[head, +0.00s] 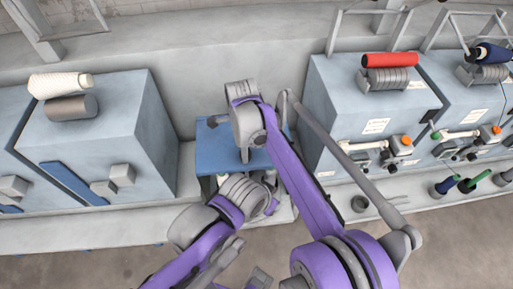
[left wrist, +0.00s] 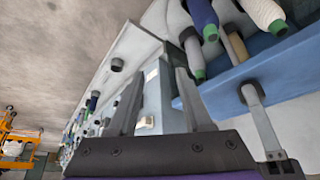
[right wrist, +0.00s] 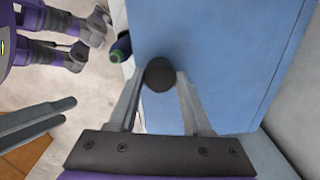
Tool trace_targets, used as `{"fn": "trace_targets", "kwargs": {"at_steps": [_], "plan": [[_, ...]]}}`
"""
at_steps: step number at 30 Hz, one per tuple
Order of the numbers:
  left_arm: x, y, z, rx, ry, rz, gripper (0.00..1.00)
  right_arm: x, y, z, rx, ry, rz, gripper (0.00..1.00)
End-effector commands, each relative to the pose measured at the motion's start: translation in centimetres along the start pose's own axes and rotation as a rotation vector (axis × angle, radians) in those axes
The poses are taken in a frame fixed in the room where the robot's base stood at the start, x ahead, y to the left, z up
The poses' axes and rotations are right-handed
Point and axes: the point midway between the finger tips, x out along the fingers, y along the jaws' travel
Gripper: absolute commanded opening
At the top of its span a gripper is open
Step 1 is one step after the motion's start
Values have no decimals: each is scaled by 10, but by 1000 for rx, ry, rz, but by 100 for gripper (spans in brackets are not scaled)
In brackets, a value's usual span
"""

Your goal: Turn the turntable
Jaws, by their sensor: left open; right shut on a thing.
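The turntable's blue top (head: 212,152) shows in the head view between two grey machine blocks, partly covered by my arms. It fills much of the right wrist view as a blue panel (right wrist: 215,50). My right gripper (right wrist: 161,78) is shut on a dark round knob (right wrist: 160,74) standing in front of this panel. My left gripper (left wrist: 158,78) is open and empty, its two fingers apart. A blue board (left wrist: 240,75), which looks like part of the turntable, lies just right of it. Several spools, one of them white (left wrist: 264,12), stand along this board.
A grey block with a white cone (head: 58,85) stands left. Blocks on the right carry a red spool (head: 390,59) and a dark blue spool (head: 490,53). A blue and green spool (right wrist: 121,47) is close to the right gripper. Concrete floor (head: 440,245) lies in front.

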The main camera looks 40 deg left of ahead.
Motion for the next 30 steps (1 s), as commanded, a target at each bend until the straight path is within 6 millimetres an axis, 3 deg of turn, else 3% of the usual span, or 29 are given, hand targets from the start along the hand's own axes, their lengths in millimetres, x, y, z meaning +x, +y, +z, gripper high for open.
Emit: {"fn": "trace_targets", "kwargs": {"at_steps": [17,18,23,30], "plan": [[0,0,0,0,0,0,50,-1,1,8,-1,-1,-2,0],[0,0,0,0,0,0,50,-1,1,8,-1,-1,-2,53],[0,0,0,0,0,0,50,0,1,8,-1,0,-1,80],[0,0,0,0,0,0,50,0,1,8,-1,0,-1,80]]}}
